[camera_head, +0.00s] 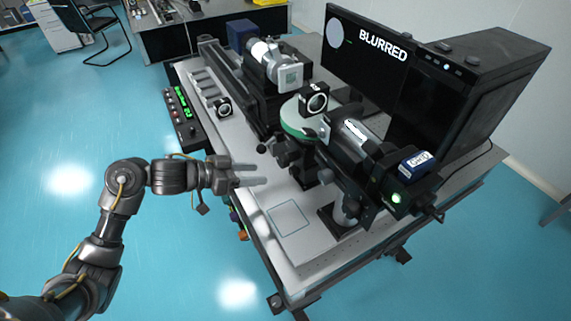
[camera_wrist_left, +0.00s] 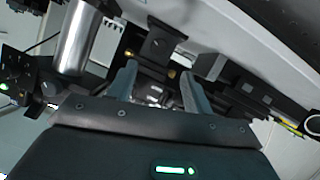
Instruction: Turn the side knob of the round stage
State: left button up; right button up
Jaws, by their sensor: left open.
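The round stage (camera_head: 293,122) has a green disc rim and stands mid-table, with a black square-framed optic (camera_head: 314,99) on it. Dark knobs (camera_head: 284,156) stick out from its near left side; which one is the side knob is hard to tell. My left gripper (camera_head: 262,174) is open and empty, short of these knobs on their near left, fingers pointing right. In the left wrist view its two fingers (camera_wrist_left: 158,78) stand apart, with dark mount parts (camera_wrist_left: 153,45) beyond them. My right gripper is not in view.
A silver-and-black barrel (camera_head: 350,139) stands right of the stage, another instrument (camera_head: 268,62) behind it. A monitor (camera_head: 365,50) reads "BLURRED". A black control box (camera_head: 183,115) sits at the table's left edge. The white tabletop (camera_head: 262,200) is clear near my gripper.

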aim_at(290, 173)
pick_arm(q)
jog(key=shift+d+f, duration=0.25)
jog(key=shift+d, duration=0.5)
jog(key=p+x, duration=0.1)
jog(key=x, duration=0.6)
jog(key=shift+w+f, duration=0.1)
jog(key=shift+w, duration=0.2)
jog(key=shift+w+d+f, duration=0.2)
jog(key=shift+d, duration=0.15)
jog(key=c, duration=1)
jog(key=shift+o, duration=0.2)
jog(key=shift+m+t+y, duration=0.3)
jog(key=shift+m+t, duration=0.1)
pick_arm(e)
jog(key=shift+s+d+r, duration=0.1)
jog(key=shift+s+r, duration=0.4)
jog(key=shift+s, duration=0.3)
pick_arm(q)
jog(key=o, duration=1)
jog(key=shift+c, duration=0.2)
